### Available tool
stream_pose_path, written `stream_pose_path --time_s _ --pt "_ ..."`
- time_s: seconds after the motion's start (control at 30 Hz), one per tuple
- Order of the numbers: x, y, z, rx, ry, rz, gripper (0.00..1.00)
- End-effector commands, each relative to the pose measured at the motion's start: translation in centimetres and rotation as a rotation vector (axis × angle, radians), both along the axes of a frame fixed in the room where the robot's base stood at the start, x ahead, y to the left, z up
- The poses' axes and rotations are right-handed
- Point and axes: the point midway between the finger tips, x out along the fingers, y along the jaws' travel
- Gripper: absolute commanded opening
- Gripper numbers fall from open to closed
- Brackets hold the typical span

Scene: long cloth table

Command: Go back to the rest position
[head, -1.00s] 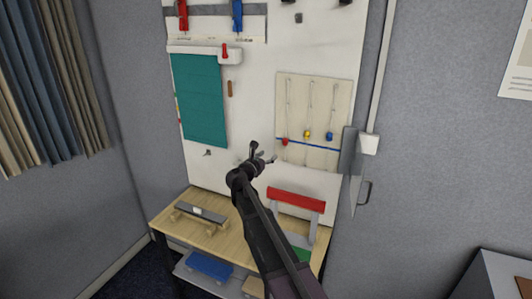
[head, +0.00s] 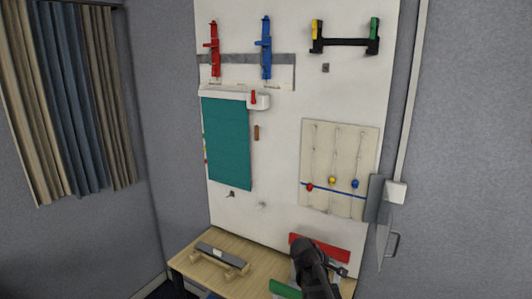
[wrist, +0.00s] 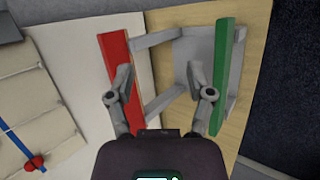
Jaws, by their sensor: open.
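My gripper (wrist: 166,88) is open and empty in the wrist view, its two fingers spread. It hangs over the grey frame (wrist: 190,50) with a red bar (wrist: 118,65) on one side and a green bar (wrist: 227,70) on the other. I cannot tell how far the fingers are from it. In the head view my dark arm reaches up from the bottom edge and partly covers this frame. There the red bar (head: 325,250) and the green bar (head: 284,289) show beside the arm.
The wooden table (head: 232,243) bears a grey and wooden block stand (head: 222,258) at left. The white board behind holds a teal cloth (head: 227,143), red and blue clamps and a beaded panel (head: 338,150). A grey metal plate with a handle (head: 385,240) juts out at right.

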Motion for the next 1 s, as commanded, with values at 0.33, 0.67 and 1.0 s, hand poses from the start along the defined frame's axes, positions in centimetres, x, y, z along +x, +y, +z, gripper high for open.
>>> stream_pose_path --time_s 0.33,0.67,1.0 --pt "-10.9 1.6 -3.8 0.489 0.004 -0.515 0.68" --pt "-15.9 3.7 -4.4 0.711 0.061 -0.81 0.68" --pt "-16.1 3.9 -4.4 0.724 0.067 -0.829 0.68"
